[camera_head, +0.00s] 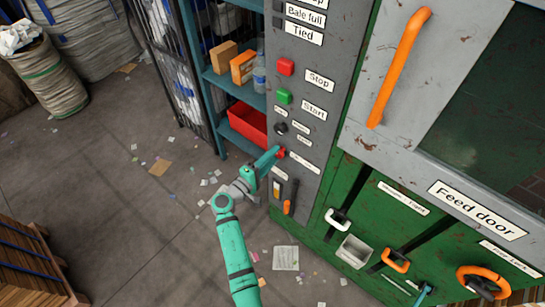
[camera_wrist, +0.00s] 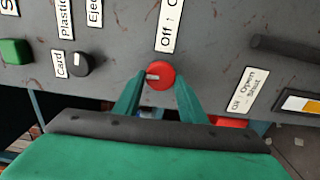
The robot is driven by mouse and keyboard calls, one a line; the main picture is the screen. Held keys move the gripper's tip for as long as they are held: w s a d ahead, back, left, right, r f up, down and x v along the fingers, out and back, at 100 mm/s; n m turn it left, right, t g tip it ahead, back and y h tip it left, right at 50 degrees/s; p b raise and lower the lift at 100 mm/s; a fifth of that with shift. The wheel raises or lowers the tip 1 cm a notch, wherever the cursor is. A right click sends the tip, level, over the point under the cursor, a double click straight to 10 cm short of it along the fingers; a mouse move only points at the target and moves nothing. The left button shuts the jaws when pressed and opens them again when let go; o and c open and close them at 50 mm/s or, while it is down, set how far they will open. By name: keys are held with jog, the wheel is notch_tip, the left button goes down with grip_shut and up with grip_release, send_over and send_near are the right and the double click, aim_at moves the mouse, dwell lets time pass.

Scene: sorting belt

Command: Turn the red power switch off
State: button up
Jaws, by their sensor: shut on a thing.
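The red power switch (camera_wrist: 161,75) is a round red knob on the grey control panel. In the wrist view its white pointer mark lies to the left, and an "Off" label, partly cut off, stands above it. In the head view only a bit of the red knob (camera_head: 281,153) shows at the tip of my arm. My gripper (camera_wrist: 160,84) has one teal finger on each side of the knob and is shut on it. The gripper also shows in the head view (camera_head: 276,155), reaching the panel from the left.
Above the knob on the panel are a red Stop button (camera_head: 285,67), a green Start button (camera_head: 284,96) and a black selector (camera_head: 281,128). An orange-handled lever (camera_head: 289,207) is just below. A shelf with a red bin (camera_head: 248,123) stands close behind my gripper.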

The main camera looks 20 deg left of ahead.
jog(key=shift+a, duration=0.1)
jog(key=o, duration=1)
jog(key=v, duration=1)
jog(key=shift+s+a, duration=0.1)
jog(key=shift+s, duration=0.3)
